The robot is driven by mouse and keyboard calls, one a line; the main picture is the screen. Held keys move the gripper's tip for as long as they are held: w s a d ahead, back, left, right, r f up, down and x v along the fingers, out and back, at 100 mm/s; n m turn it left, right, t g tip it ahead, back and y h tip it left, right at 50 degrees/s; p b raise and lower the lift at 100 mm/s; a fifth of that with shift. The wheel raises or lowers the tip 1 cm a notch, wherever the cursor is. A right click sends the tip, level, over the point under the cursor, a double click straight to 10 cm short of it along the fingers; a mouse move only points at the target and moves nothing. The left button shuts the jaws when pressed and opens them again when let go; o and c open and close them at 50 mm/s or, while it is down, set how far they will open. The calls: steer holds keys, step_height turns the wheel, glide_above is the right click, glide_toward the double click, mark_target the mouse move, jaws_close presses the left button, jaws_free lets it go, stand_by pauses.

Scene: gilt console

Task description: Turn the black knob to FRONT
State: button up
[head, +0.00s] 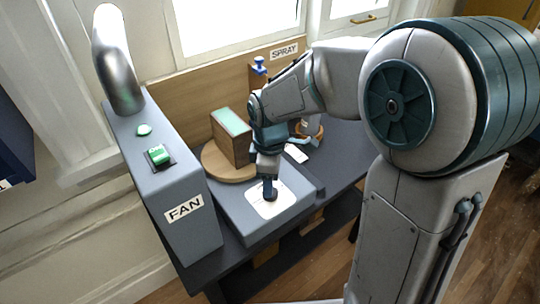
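A white dial plate (262,210) lies on top of a low grey box (240,218) on the dark table. My gripper (269,192) points down over this plate, with its dark fingers at the plate's middle. The black knob cannot be told apart from my dark fingers there; it is hidden by or between them. I cannot tell whether the fingers are open or closed on it. The FRONT label cannot be read at this size.
A tall grey FAN box (165,185) with a green switch (159,154) and a silver curved pipe (116,60) stands left. Behind my gripper, a wooden block (230,138) stands on a round wooden base (222,166). A SPRAY sign (284,51) is at the back.

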step_height(320, 180, up, 10)
steer(key=shift+f, duration=0.2)
stand_by(0.4)
steer(key=s+d+f+m+t, duration=0.2)
steer(key=s+d+m+t, duration=0.1)
steer(key=s+d+m, duration=0.9)
steer(key=s+m, duration=0.1)
steer(key=m, duration=0.3)
steer(key=shift+d, duration=0.3)
